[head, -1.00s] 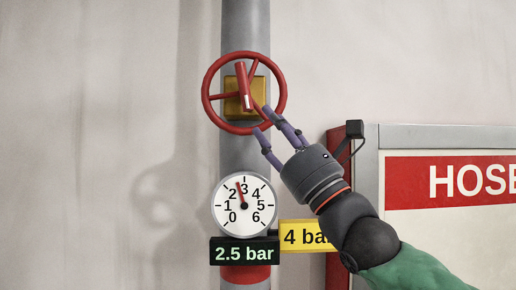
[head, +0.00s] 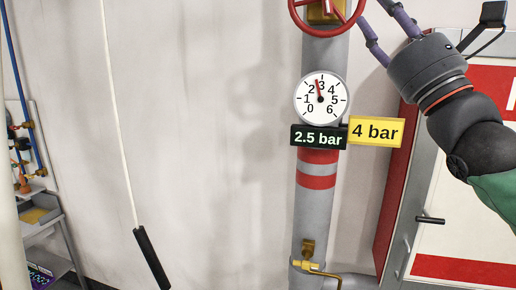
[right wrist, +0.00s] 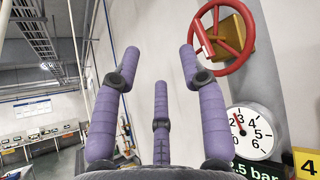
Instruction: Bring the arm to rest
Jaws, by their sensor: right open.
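The red handwheel (head: 326,34) sits on a grey vertical pipe (head: 314,226); its top is cut off in the head view. In the right wrist view the handwheel (right wrist: 236,62) with its red handle shows at upper right. The round gauge (head: 320,99) below it has its needle between 2 and 3, nearer 3. My right gripper (head: 380,16) is open and empty, just right of the handwheel, its fingertips partly out of the head view. In the right wrist view its purple fingers (right wrist: 160,68) are spread and hold nothing. My left gripper is not in view.
A dark "2.5 bar" display (head: 318,138) and a yellow "4 bar" sign (head: 376,131) sit below the gauge. A red and white hose cabinet (head: 462,268) stands right. A brass tap (head: 307,264) is low on the pipe. A black-handled cord (head: 152,258) hangs left.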

